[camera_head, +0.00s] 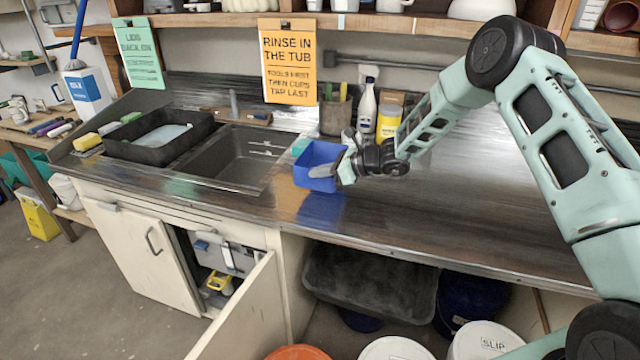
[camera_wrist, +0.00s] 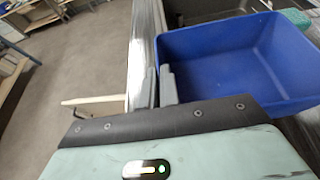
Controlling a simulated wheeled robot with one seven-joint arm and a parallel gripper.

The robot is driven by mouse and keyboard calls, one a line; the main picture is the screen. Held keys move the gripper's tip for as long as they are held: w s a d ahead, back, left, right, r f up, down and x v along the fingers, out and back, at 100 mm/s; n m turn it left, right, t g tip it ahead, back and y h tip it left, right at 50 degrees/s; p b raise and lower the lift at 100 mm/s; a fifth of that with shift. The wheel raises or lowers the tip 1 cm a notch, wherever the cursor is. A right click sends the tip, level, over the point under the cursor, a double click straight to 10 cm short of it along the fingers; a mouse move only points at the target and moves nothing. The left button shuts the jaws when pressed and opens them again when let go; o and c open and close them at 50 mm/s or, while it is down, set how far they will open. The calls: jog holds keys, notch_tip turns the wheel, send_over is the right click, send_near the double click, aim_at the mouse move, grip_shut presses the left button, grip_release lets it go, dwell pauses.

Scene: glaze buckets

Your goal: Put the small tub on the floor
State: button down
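The small tub (camera_head: 314,168) is a blue, open-topped box. In the head view it is in the air above the metal counter, right of the sink, with its blue reflection on the counter below it. My gripper (camera_head: 346,170) is at its right side, with the fingers closed on the tub's wall. In the wrist view the tub (camera_wrist: 235,62) fills the upper right and looks empty. The fingertips (camera_wrist: 159,86) pinch its near left wall there. The floor (camera_head: 60,290) shows at the left of the head view, in front of the cabinets.
The counter (camera_head: 420,225) is clear to the right. A sink (camera_head: 235,158) and black basin (camera_head: 160,135) lie left; bottles (camera_head: 367,105) stand behind. Below, a cabinet door (camera_head: 245,315) hangs open, beside a dark bin (camera_head: 370,285) and several lidded buckets (camera_head: 485,340). A yellow wet-floor sign (camera_head: 38,215) stands far left.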

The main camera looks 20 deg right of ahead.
aim_at(311, 188)
notch_tip(311, 188, down, 5)
jog(key=shift+r+p, duration=0.15)
jog(key=shift+p, duration=0.6)
jog(key=shift+f, duration=0.2)
jog(key=shift+f, duration=0.1)
jog(key=shift+f+b, duration=0.1)
jog(key=shift+b, duration=0.2)
jog(key=c, duration=1.6)
grip_release()
jog(key=shift+c, duration=0.2)
